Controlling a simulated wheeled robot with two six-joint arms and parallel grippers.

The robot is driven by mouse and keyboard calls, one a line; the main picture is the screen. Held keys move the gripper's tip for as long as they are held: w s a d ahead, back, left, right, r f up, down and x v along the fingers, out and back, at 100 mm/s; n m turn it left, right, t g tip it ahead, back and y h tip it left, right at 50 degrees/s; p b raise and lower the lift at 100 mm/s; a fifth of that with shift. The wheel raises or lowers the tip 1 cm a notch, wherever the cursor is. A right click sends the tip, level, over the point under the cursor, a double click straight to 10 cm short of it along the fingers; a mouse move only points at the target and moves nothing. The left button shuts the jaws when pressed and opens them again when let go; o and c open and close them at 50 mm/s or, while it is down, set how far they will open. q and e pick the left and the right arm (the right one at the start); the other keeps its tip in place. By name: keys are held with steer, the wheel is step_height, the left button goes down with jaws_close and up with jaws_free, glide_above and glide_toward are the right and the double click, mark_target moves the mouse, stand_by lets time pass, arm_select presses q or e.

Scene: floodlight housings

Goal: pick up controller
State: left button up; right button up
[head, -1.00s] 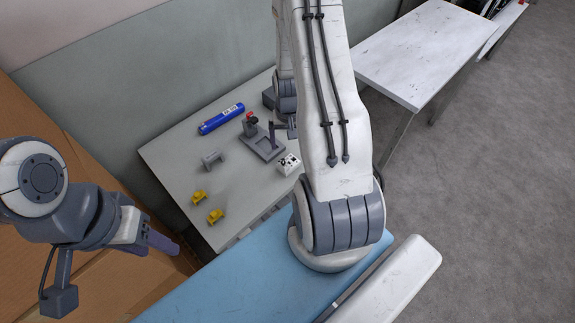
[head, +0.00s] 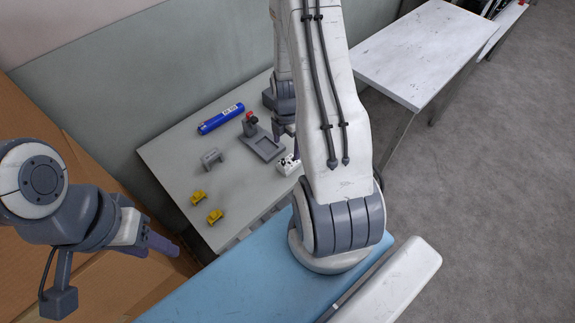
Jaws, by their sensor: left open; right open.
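A small white block with black spots (head: 287,165), which looks like the controller, sits on the grey table near its right front edge; my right arm hides part of it. My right gripper (head: 284,135) is open just behind and above this block, partly hidden by my own arm. I cannot tell whether it touches the block. My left gripper (head: 160,244) is open and empty at the lower left, well away from the block and in front of the brown cardboard-like surface.
On the grey table (head: 175,160) are a blue cylinder (head: 221,118), a grey fixture with a red top (head: 264,145), a grey bracket (head: 212,158) and two yellow parts (head: 198,197). A white table (head: 425,50) stands at the back right. The wall borders the grey table's far side.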

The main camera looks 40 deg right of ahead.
mark_target(286, 163)
step_height(286, 163, down, 5)
steer(key=shift+r+p, duration=0.1)
steer(key=shift+p, duration=0.3)
steer(key=shift+a+f+p, duration=0.1)
steer(key=shift+f+p, duration=0.2)
steer(key=shift+f, duration=0.15)
step_height(286, 163, down, 5)
steer(key=shift+a+r+b, duration=0.1)
steer(key=shift+r+b, duration=0.05)
steer(key=shift+b, duration=1.1)
steer(key=shift+r, duration=0.1)
jaws_close()
steer(key=shift+r, duration=0.1)
